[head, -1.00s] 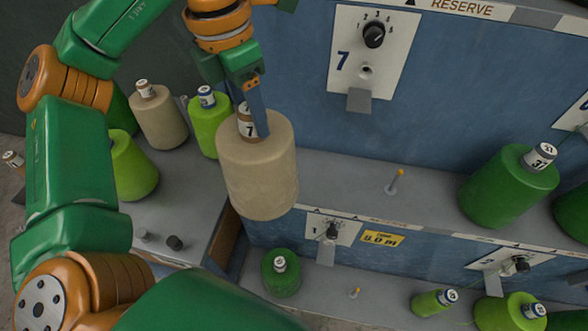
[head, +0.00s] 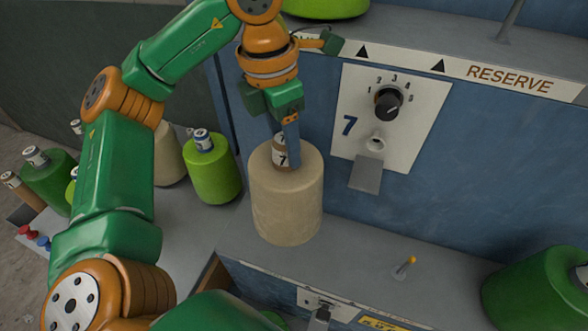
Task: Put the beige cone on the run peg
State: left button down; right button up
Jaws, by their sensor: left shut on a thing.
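The beige cone (head: 287,208) is a large upright cylinder-like spool with a tube marked 7 on top. My left gripper (head: 287,145) points down and is shut on that tube. The cone is in front of the blue panel, over or at the left end of the grey ledge. I cannot tell whether its bottom touches anything. A thin peg with an orange tip (head: 404,268) stands bare on the ledge, to the right of the cone. It looks like the run peg. My right gripper is not in view.
The white number 7 plate (head: 385,118) has a knob and a jutting metal tab (head: 366,174). Lime (head: 212,172) and other cones stand at left. Above is a RESERVE shelf (head: 500,75) with a bare peg (head: 512,18).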

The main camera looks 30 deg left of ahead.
aim_at(280, 165)
pick_arm(q)
jog(key=f, duration=0.1)
jog(key=s+f+b, duration=0.1)
jog(key=f, duration=0.1)
jog(key=shift+f, duration=0.15)
jog(key=shift+s+f, duration=0.15)
jog(key=shift+f, duration=0.15)
jog(key=f, duration=0.4)
jog(key=shift+w, duration=0.3)
jog(key=shift+s, duration=0.15)
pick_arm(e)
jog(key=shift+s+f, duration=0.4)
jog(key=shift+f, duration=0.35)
pick_arm(q)
jog(key=shift+c, duration=1.4)
grip_release()
jog(key=shift+s+d, duration=0.1)
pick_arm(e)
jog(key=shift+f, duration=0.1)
